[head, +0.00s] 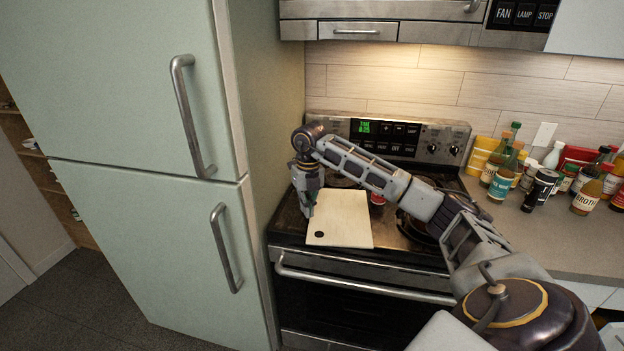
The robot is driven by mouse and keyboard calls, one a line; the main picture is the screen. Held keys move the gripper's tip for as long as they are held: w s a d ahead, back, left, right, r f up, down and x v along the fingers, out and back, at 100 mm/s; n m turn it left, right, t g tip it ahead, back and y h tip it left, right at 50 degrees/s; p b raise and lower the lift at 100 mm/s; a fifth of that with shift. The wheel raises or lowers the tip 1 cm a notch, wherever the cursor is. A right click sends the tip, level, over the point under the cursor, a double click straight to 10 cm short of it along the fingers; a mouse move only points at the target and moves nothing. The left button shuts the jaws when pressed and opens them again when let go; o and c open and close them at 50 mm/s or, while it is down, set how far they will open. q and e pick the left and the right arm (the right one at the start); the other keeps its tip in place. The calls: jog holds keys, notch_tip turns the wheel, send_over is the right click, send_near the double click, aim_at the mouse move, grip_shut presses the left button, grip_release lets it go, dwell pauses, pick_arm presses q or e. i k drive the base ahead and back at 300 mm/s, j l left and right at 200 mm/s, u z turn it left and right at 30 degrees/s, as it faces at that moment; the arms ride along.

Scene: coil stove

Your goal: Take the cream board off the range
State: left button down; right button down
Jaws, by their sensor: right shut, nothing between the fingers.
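The cream board (343,222) lies flat on the left part of the range (290,236), its near edge by the front of the cooktop. A dark round spot, perhaps a hole, shows near its front left corner. My right arm reaches across the range from the lower right. My right gripper (308,212) points down at the board's left edge, shut and empty. I cannot tell whether its tips touch the board. My left gripper is not in view.
A red-labelled can (377,197) stands behind the board, partly hidden by my arm. A dark pan (415,228) sits to the right. The pale green fridge (140,200) bounds the left. Several bottles crowd the right counter (510,225). The oven handle (365,290) sticks out in front.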

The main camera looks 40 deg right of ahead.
aim_at(341, 218)
jog(key=i+l, duration=0.8)
jog(key=l, duration=0.1)
